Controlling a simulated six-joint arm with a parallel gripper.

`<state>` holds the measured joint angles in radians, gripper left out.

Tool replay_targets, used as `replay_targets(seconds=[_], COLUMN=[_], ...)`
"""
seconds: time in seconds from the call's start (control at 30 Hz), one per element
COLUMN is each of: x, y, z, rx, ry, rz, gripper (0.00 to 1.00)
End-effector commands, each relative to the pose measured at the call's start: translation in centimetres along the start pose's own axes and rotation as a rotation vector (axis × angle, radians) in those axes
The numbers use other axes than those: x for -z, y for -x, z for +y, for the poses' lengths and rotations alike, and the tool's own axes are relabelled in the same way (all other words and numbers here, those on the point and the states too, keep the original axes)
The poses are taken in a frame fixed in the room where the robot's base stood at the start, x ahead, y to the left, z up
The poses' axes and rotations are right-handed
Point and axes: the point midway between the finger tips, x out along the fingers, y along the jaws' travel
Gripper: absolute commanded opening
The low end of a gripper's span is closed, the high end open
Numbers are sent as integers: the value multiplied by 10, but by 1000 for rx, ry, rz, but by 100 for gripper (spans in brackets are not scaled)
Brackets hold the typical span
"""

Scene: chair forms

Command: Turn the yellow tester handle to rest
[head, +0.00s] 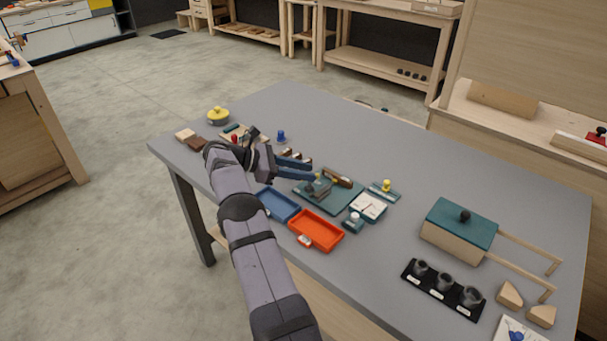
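My gripper (313,171) reaches in from the left with its two blue fingers apart. Nothing shows between them. The fingertips are over the left part of a dark teal board (338,203). A small grey-blue device (319,188) stands on this board just below the fingertips, with a hint of yellow at its top. A brown and yellowish bar (344,178) lies at the board's back right. A yellow knob (386,184) stands upright on a small teal plate (382,193) farther right. I cannot tell for sure which yellow part is the tester handle, or whether the fingers touch anything.
A blue tray (290,215) and an orange tray (316,243) lie in front of the board. A white-topped block (368,206) is right of it. A teal-lidded box (458,240) and a black cup rack (442,291) stand farther right.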

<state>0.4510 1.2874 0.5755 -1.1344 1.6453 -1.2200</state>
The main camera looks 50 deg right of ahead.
Motion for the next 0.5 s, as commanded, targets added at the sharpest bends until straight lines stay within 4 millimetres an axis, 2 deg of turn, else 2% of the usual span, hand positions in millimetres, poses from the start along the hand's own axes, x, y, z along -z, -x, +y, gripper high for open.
replay_targets(seconds=[0.5], x=[-72], y=[30], z=[0], rx=[-1], ry=[-3], rz=[0], gripper=[28])
